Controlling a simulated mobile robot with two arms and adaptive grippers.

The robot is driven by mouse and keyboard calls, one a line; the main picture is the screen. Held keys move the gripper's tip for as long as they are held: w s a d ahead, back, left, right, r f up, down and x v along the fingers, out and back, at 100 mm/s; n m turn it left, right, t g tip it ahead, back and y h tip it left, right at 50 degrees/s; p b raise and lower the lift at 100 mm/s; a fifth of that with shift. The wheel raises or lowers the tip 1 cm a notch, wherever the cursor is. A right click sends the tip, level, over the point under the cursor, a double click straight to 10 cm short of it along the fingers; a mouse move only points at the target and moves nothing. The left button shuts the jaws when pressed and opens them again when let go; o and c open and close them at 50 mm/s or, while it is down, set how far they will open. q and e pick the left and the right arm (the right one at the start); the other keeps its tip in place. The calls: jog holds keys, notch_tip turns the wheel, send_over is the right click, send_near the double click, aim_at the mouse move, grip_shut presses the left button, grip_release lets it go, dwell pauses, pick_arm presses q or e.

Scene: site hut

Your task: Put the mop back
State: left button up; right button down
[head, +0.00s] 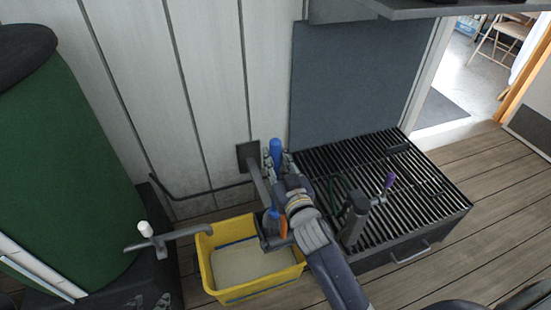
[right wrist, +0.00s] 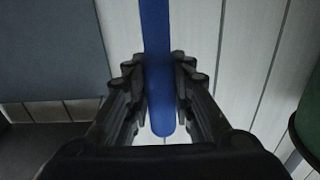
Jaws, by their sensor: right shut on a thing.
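The mop's blue handle stands upright in my right gripper (head: 277,164); its rounded top (head: 276,147) sticks out above the fingers. In the right wrist view the gripper (right wrist: 160,88) is shut on the blue handle (right wrist: 157,30), with a finger on each side. A dark wall bracket (head: 247,156) is just left of the gripper, with a grey bar reaching out from it. Lower down, blue and orange parts show beside my arm; I cannot tell how they join the mop. The mop head is not visible. My left gripper is not in view.
A yellow bucket (head: 206,263) with a pale inside stands below the gripper. A black slatted bench (head: 430,190) with a front handle is at right, with a dark tool and a purple-tipped piece on it. A green barrel (head: 70,160) and grey tap are at left.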

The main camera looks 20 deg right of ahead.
jog(key=c, duration=1.4)
grip_release()
jog(key=shift+s+r, duration=0.1)
jog(key=shift+s, duration=0.05)
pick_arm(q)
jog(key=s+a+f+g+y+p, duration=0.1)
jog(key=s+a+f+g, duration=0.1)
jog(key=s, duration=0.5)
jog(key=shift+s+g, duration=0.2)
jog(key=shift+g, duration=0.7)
pick_arm(e)
jog(key=s+d+f+g, duration=0.1)
jog(key=s+f+g, duration=0.3)
jog(key=s, duration=0.6)
jog(key=s+d+f+n+g, duration=0.1)
jog(key=s+f+g, duration=0.3)
jog(key=s, duration=0.7)
jog(key=s+d+f+g, duration=0.1)
jog(key=s+f+g, duration=0.3)
jog(key=s, duration=0.6)
jog(key=shift+s+d+f+n+g, duration=0.2)
jog(key=shift+s+f+n+g, duration=0.15)
jog(key=shift+g, duration=0.85)
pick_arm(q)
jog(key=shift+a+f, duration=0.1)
